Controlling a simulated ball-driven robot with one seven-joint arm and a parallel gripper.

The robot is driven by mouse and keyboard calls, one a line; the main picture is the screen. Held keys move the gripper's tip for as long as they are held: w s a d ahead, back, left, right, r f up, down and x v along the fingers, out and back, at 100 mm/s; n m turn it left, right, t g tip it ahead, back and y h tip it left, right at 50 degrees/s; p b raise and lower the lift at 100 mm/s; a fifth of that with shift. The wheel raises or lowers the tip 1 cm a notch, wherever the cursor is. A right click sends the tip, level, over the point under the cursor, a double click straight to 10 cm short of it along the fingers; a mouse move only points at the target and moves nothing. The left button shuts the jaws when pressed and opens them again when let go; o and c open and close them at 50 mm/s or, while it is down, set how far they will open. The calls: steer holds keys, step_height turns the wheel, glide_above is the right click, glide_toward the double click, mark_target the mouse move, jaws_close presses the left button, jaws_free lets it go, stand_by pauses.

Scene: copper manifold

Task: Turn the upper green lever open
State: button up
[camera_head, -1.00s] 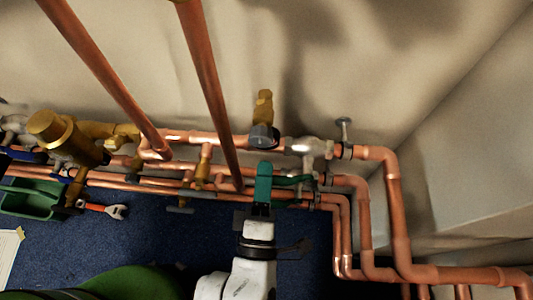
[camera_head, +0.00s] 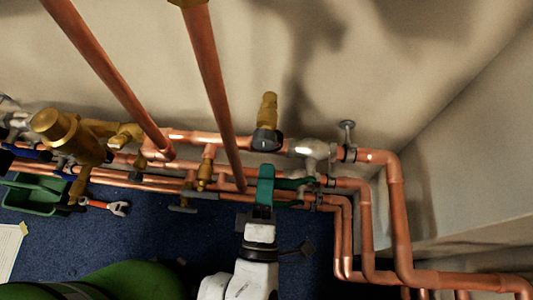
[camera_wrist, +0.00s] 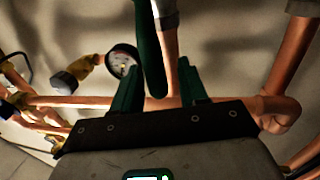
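The upper green lever (camera_head: 292,183) sticks out to the left from its valve on the copper pipes, right of my gripper's fingers in the head view. In the wrist view a long dark green lever (camera_wrist: 149,45) comes down from the top, its end between my fingers. My gripper (camera_head: 265,185) has green fingers, and in the wrist view (camera_wrist: 160,90) they stand apart with the lever end between them. I see a gap on both sides of it, so the fingers look open. A lower green lever (camera_head: 287,204) is partly hidden by the fingers.
Copper pipes (camera_head: 396,215) run closely around the levers and down to the right. In the wrist view a round gauge (camera_wrist: 123,61) is left of the lever. Blue carpet (camera_head: 130,235) with a green tray (camera_head: 38,193) lies below.

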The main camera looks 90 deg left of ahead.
steer(key=shift+d, duration=0.1)
steer(key=w+p+v, duration=0.1)
steer(key=p+v, duration=0.1)
steer(key=v, duration=0.8)
steer(key=shift+s+d, duration=0.3)
steer(key=shift+s, duration=0.2)
